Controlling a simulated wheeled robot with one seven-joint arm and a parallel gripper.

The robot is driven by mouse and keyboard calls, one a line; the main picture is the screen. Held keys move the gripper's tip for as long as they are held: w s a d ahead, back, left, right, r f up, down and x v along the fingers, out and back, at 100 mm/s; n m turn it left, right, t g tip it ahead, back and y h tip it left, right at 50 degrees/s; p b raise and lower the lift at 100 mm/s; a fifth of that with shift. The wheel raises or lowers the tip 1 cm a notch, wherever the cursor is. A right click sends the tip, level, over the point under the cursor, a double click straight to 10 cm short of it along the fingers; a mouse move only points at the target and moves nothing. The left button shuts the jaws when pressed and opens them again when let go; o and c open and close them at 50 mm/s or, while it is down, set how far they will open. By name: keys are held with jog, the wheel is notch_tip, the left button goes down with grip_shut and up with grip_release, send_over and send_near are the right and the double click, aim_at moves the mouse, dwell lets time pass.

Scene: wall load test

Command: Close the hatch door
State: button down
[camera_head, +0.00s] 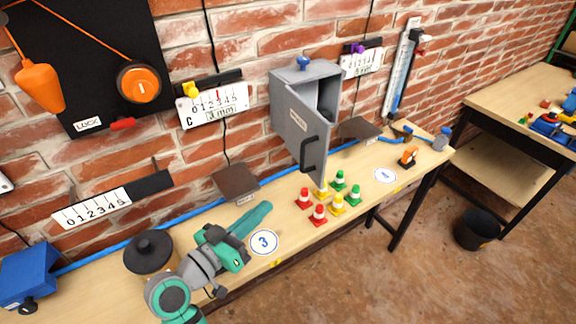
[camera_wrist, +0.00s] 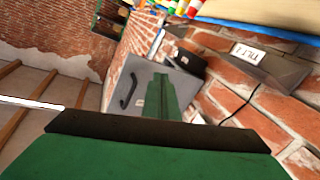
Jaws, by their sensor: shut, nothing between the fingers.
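The grey hatch box (camera_head: 335,78) is mounted on the brick wall, with a blue knob (camera_head: 303,63) on top. Its hatch door (camera_head: 297,112) stands open, swung out from the box's left side, so part of the dark inside shows. The door has a black handle (camera_head: 310,152) and a small label. My gripper (camera_head: 266,206) is low and left of the door, over the bench, with its green fingers together and empty. In the wrist view, the fingers (camera_wrist: 162,82) overlap the grey door (camera_wrist: 150,72), whose black handle (camera_wrist: 128,90) is left of them. I cannot tell the gap between them.
Several red, yellow and green cones (camera_head: 319,214) stand on the bench (camera_head: 290,235) below the door. A brown tilted plate (camera_head: 235,182) and a dark round weight (camera_head: 149,251) are near my arm. A black bucket (camera_head: 478,230) stands on the floor at right.

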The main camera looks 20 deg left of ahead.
aim_at(301, 160)
jog(key=s+a+r+m+g+h, duration=0.1)
jog(key=s+r+m+h, duration=0.15)
jog(key=r, duration=0.25)
jog(key=s+a+r+m+g+h, duration=0.1)
jog(key=s+a+r+m, duration=0.1)
jog(key=s+r+m, duration=0.3)
jog(key=shift+n, duration=0.65)
jog(key=x, duration=1)
jog(key=r+x, duration=0.1)
jog(key=x, duration=0.4)
jog(key=shift+w+a, duration=0.3)
jog(key=shift+w+d, duration=0.2)
jog(key=shift+w, duration=0.1)
